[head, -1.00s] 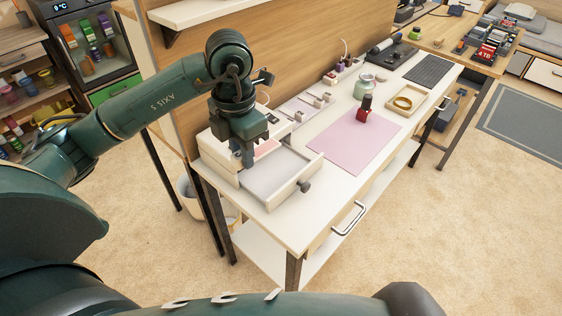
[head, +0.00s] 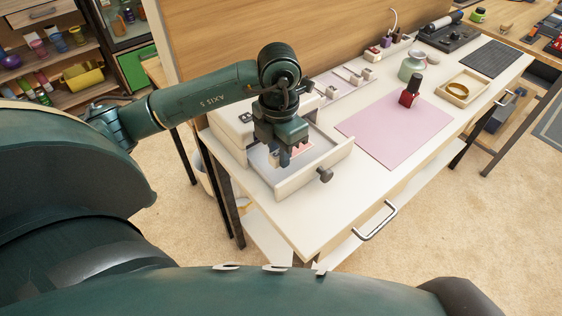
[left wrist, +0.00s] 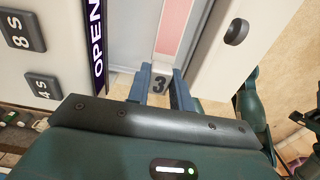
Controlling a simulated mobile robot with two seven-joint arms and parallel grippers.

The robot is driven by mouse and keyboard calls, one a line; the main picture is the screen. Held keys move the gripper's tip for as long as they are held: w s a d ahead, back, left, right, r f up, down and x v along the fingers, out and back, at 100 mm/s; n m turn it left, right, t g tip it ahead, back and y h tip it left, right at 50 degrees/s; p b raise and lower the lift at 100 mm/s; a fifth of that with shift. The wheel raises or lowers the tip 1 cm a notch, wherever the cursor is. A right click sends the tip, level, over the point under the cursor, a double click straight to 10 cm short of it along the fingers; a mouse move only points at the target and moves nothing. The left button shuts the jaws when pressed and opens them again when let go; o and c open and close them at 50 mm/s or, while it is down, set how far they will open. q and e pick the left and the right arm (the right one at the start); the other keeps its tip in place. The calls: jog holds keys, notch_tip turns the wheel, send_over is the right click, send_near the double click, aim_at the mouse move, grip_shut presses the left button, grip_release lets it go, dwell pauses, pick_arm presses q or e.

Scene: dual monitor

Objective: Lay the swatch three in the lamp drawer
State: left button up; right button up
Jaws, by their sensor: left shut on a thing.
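The swatch three (left wrist: 173,40) is a pale strip with a pink band and a dark "3" at its near end. My left gripper (left wrist: 160,88) is shut on its numbered end. In the head view, my left gripper (head: 287,162) points down over the lamp drawer (head: 331,163), which is pulled out and has a dark round knob. The swatch's pink part (head: 303,147) shows beside the fingers, over the drawer's grey floor. I cannot tell whether it touches the floor. The white lamp body (head: 229,133) is partly behind my arm. My right gripper is out of view.
A pink mat (head: 395,130) lies beyond the drawer with a red bottle (head: 411,92) on it. A green-grey jar (head: 412,66) and a tray (head: 465,91) with a ring stand farther back. The wooden panel (head: 220,45) rises behind the desk.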

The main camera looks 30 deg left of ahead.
pick_arm(q)
notch_tip(320, 180, down, 4)
jog(key=shift+r, duration=0.1)
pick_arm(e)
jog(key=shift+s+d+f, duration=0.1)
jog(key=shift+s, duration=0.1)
pick_arm(q)
jog(key=shift+f+b, duration=0.2)
jog(key=shift+b, duration=0.15)
jog(key=o, duration=0.9)
jog(key=shift+o, duration=0.2)
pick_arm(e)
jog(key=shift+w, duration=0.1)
pick_arm(q)
jog(key=shift+r, duration=0.25)
notch_tip(320, 180, up, 12)
jog(key=shift+p, duration=0.7)
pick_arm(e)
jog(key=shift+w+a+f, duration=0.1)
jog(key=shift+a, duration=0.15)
